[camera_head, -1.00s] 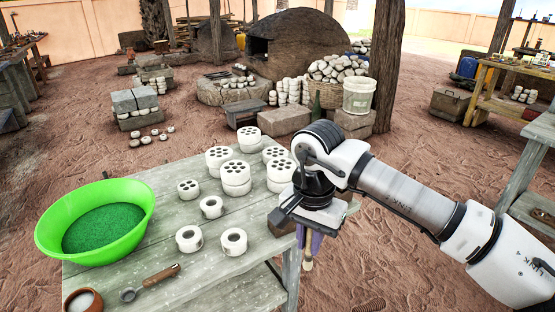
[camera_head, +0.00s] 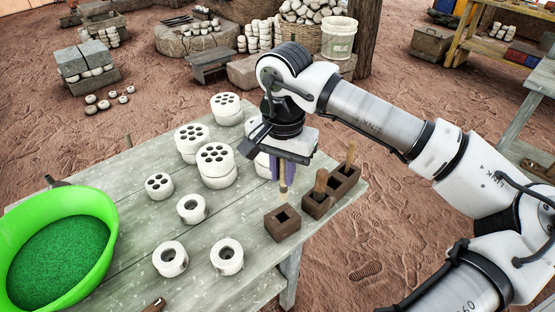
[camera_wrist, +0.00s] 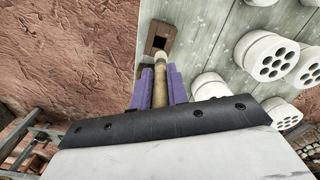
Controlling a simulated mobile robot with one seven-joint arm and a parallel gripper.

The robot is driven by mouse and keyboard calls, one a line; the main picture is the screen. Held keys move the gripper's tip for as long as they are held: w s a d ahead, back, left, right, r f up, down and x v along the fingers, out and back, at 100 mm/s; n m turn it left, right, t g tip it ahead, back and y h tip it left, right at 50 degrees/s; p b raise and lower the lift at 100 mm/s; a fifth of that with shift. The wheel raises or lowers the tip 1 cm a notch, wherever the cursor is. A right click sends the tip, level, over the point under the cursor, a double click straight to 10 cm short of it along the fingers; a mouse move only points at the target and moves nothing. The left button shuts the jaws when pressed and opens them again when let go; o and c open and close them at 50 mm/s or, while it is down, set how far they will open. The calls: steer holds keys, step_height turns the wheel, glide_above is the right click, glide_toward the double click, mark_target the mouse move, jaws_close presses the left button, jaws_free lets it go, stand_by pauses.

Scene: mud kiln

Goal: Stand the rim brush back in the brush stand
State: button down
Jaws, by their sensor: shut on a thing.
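My gripper (camera_head: 283,172) has purple fingers shut on the rim brush (camera_head: 283,188), a slim wooden rod that hangs about upright below them. In the wrist view the brush (camera_wrist: 160,95) runs between the two fingers (camera_wrist: 160,78), its pale end pointing at a dark square hole. The brush stand is dark brown. Its near-left block (camera_head: 282,229) has an empty square hole and lies just below the brush tip, with a visible gap in the head view. The wrist view also shows this block (camera_wrist: 153,48). Two blocks to the right (camera_head: 318,208) hold wooden pieces upright.
White holed cylinders (camera_head: 217,182) stand close left of my gripper, some stacked. White rings (camera_head: 227,262) lie nearer on the grey table (camera_head: 140,225). A green basin (camera_head: 100,245) is at the left. The table's right edge is close beside the stand.

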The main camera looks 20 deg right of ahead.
mark_target(282, 186)
steer(key=shift+s+f+b, duration=0.15)
steer(key=shift+f+b, duration=0.2)
steer(key=shift+f, duration=0.3)
steer(key=shift+f+b, duration=1.4)
steer(key=shift+f, duration=0.9)
steer(key=shift+f+b, duration=0.55)
steer(key=shift+b, duration=0.05)
steer(key=shift+a+b, duration=0.15)
steer(key=shift+b, duration=0.45)
steer(key=shift+f+b, duration=1.55)
steer(key=shift+b, duration=0.2)
steer(key=c, duration=0.7)
jaws_free()
steer(key=shift+r, duration=0.1)
steer(key=shift+r+p, duration=1.85)
steer(key=shift+r, duration=1.15)
